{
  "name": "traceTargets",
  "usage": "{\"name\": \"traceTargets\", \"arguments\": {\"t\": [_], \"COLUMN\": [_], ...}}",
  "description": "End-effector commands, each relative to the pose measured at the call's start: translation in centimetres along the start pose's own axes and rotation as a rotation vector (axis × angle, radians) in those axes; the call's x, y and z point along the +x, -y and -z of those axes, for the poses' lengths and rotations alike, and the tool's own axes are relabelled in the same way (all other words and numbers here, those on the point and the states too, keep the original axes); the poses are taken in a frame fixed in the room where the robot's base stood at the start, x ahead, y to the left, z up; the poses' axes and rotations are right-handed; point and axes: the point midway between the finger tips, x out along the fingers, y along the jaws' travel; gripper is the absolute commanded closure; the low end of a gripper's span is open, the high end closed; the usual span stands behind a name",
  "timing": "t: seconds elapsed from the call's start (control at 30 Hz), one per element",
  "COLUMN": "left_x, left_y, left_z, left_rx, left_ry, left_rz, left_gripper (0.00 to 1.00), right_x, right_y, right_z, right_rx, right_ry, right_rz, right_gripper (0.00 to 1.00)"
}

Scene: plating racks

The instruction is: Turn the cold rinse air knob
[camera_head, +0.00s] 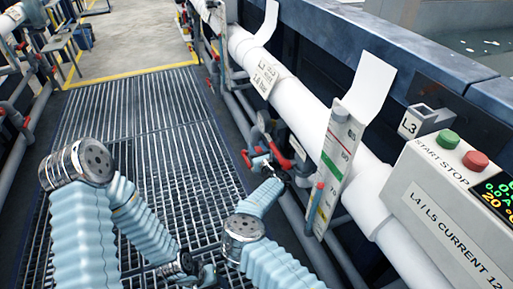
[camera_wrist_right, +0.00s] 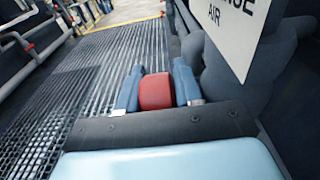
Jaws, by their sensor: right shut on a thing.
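A red knob (camera_wrist_right: 157,95) sits between the two blue fingers of my right gripper (camera_wrist_right: 157,82) in the right wrist view. The fingers are shut on its sides. A white sign (camera_wrist_right: 222,25) with the word AIR hangs just right of it; the rest of its text is cut off. In the head view my right gripper (camera_head: 284,172) is at the pipework beside the walkway, and the knob is hard to pick out there. My left gripper (camera_head: 203,273) is low in the head view, above the grating; its fingers are too small and dark to read.
Thick white pipes (camera_head: 299,97) run along the dark tank wall. A tall labelled panel (camera_head: 333,160) stands right of my right gripper. A control box (camera_head: 452,205) with green and red buttons is at the right. The grated walkway (camera_head: 150,125) is clear ahead.

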Motion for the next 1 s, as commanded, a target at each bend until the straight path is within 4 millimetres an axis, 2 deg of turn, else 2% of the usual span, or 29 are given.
{"name": "traceTargets", "arguments": {"t": [0.27,0.3,0.33,0.77,1.0], "left_x": [0.03,0.03,0.03,0.00,0.37], "left_y": [0.02,0.02,0.02,0.01,0.15], "left_z": [0.00,0.00,0.00,0.00,0.00], "left_rx": [0.000,0.000,0.000,0.000,0.000], "left_ry": [0.000,0.000,0.000,0.000,0.000], "left_rz": [0.000,0.000,0.000,0.000,0.000], "left_gripper": [0.57,0.57,0.57,0.57,0.57], "right_x": [-0.07,-0.07,-0.07,-0.05,-0.05], "right_y": [0.15,0.15,0.15,0.27,0.33], "right_z": [0.31,0.30,0.29,0.22,0.28], "right_rx": [0.001,0.001,0.001,0.007,0.014], "right_ry": [-0.007,-0.006,-0.006,0.010,0.111], "right_rz": [0.005,0.005,0.005,0.001,-0.002], "right_gripper": [0.96,0.64,0.60,0.60,0.60]}}
